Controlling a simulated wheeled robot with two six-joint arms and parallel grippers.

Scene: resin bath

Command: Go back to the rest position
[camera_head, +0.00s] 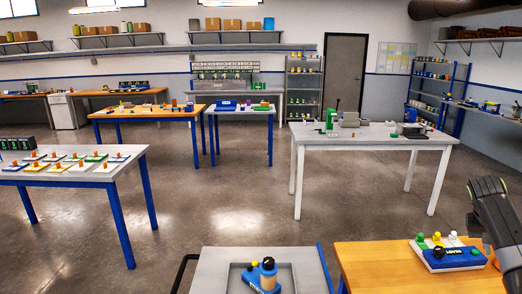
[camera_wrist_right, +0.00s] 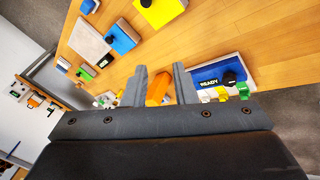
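My right arm comes in at the right edge of the head view, and its fingers are not clear there. In the right wrist view my right gripper (camera_wrist_right: 160,80) has its two fingers apart. An orange piece (camera_wrist_right: 158,88) shows between them, slanted, with some gap beside it; it seems to lie beyond the fingers rather than be gripped. My left gripper is not in view.
A wooden table (camera_head: 375,262) at the lower right bears a blue box marked READY (camera_head: 450,258). A grey cart (camera_head: 215,270) with a blue and yellow device (camera_head: 263,277) stands beside it. A white table (camera_head: 375,141) stands further back, with open floor between.

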